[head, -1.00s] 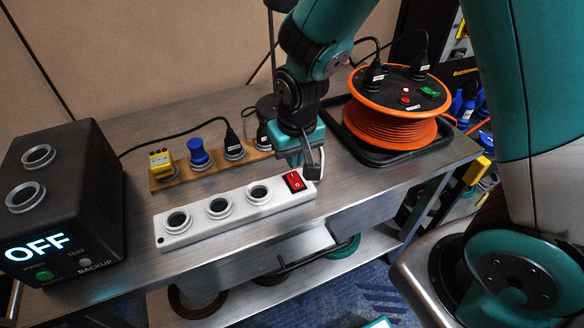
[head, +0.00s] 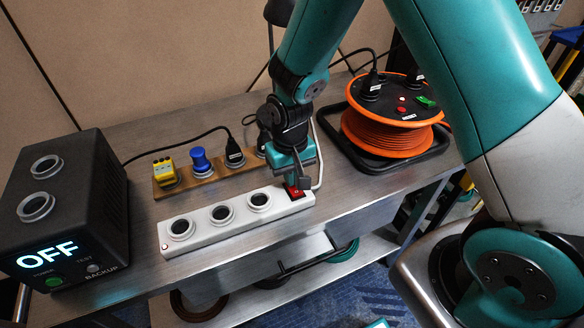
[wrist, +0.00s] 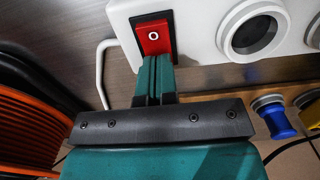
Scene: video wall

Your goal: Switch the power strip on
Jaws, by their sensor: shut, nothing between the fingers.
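The white power strip (head: 240,221) lies on the metal bench with three round sockets in a row. Its red rocker switch (head: 295,192) is at the right end. In the wrist view the red switch (wrist: 153,37) shows an O mark on its visible part. My gripper (head: 299,184) is shut and empty, pointing down at the switch. In the wrist view the closed fingertips (wrist: 155,62) are at the switch's near edge and cover part of it. I cannot tell for certain whether they touch it.
A black backup box (head: 65,210) showing OFF stands at the left. Behind the strip is a wooden rail (head: 218,177) with a yellow plug, a blue plug and black plugs. An orange cable reel (head: 390,136) stands on a black tray at the right.

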